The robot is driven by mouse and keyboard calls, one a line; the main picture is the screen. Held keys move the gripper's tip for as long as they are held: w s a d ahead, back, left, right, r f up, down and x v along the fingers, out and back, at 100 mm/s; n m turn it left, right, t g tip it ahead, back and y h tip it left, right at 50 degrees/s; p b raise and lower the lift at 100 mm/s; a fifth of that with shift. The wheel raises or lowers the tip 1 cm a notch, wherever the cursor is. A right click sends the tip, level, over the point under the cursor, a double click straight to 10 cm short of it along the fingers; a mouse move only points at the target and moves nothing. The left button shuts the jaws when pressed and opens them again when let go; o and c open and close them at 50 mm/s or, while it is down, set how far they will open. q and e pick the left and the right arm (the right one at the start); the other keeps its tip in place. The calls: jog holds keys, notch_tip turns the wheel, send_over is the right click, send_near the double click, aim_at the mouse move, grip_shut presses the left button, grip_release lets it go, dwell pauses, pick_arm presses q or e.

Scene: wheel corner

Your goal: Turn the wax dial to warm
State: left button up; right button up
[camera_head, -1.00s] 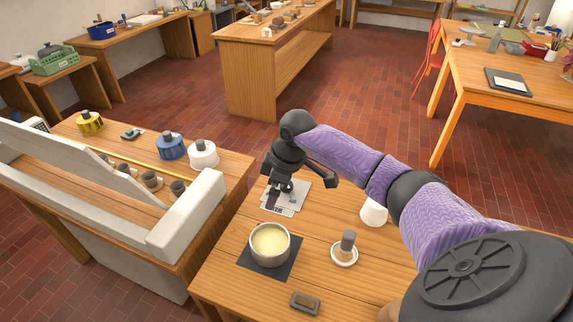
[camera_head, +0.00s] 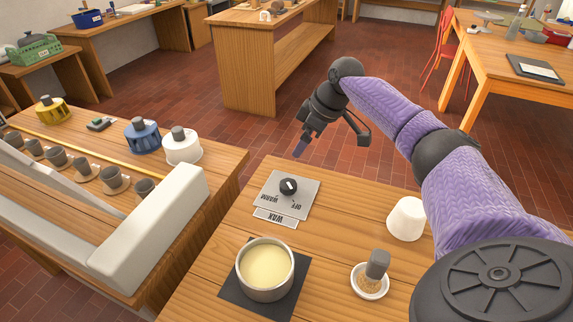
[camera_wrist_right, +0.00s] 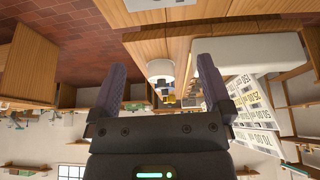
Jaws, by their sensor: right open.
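The wax dial (camera_head: 288,186) is a small dark knob with a white mark, on a grey plate (camera_head: 306,186) on the near table. The plate reads WARM and OFF, upside down in the head view, with a WAX label (camera_head: 275,216) beside it. I cannot tell for certain which word the mark points to. My right gripper (camera_head: 332,143) is open and empty, raised beyond the dial and apart from it. In the right wrist view its two fingers (camera_wrist_right: 162,88) stand wide apart with nothing between them; the dial is not recognisable there. My left gripper is not in view.
A pot of pale wax (camera_head: 265,268) stands on a dark mat (camera_head: 236,291), near the dial. A brush in a small dish (camera_head: 371,281) and a white cup (camera_head: 407,218) stand to the right. A bench with a pale raised edge (camera_head: 147,240) is on the left.

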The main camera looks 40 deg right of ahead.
jog(key=b, duration=0.4)
send_near(289, 184)
jog(key=shift+g, duration=0.3)
jog(key=b+x, duration=0.1)
jog(key=x, duration=0.2)
jog(key=b+x, duration=0.2)
jog(key=x, duration=0.1)
jog(key=b+x, duration=0.1)
jog(key=x, duration=0.3)
jog(key=shift+w+r+b, duration=0.15)
jog(key=shift+w+b, duration=0.1)
jog(key=shift+b, duration=0.1)
jog(key=shift+w+f, duration=0.15)
jog(key=shift+f, duration=0.1)
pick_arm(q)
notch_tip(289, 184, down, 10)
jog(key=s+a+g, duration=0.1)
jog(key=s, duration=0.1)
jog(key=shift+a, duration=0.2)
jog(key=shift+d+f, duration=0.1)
pick_arm(e)
jog(key=shift+r, duration=0.1)
